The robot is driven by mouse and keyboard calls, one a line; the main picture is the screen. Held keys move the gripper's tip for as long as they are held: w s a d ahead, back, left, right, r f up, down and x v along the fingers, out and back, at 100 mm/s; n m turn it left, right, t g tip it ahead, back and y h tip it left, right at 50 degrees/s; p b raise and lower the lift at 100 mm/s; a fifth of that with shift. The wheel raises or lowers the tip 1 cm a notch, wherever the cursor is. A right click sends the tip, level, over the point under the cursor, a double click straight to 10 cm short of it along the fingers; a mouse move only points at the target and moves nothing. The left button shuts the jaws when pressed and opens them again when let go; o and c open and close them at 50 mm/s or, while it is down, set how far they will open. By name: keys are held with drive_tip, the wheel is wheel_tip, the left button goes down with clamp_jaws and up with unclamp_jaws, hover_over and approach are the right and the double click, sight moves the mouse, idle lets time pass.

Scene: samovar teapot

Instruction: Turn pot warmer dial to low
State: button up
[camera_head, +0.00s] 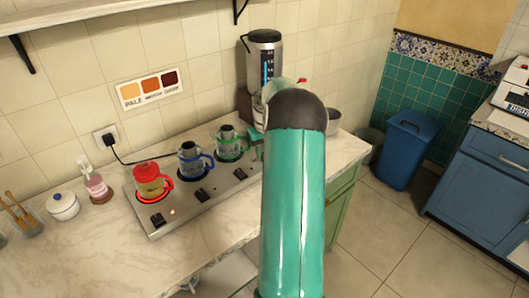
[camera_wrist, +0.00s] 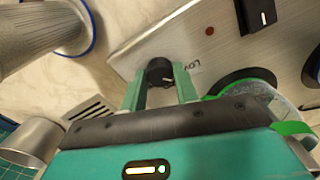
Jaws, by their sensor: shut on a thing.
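The pot warmer (camera_head: 215,205) is a long steel plate on the counter, with red, blue and green-handled pots on it. In the wrist view, my gripper (camera_wrist: 160,85) has its two green fingers closed on either side of a small black dial (camera_wrist: 158,68). The dial's pointer is hard to make out. In the head view my arm covers most of the gripper and this dial. The green-handled pot (camera_wrist: 285,100) stands close to the right of my fingers.
Another black dial (camera_wrist: 262,15) is at the upper right. A steel dispenser (camera_head: 264,60) stands behind my arm, and a steel bowl (camera_wrist: 30,140) is near. The red-handled pot (camera_head: 152,182) sits on a glowing ring. Open counter (camera_head: 100,250) lies at the left front.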

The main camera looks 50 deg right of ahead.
drive_tip(key=n, duration=0.3)
drive_tip(key=shift+r, duration=0.1)
drive_tip(key=shift+n, duration=0.4)
drive_tip(key=o, duration=1)
drive_tip(key=shift+c, duration=0.2)
wheel_tip(320, 180, up, 14)
idle(0.4)
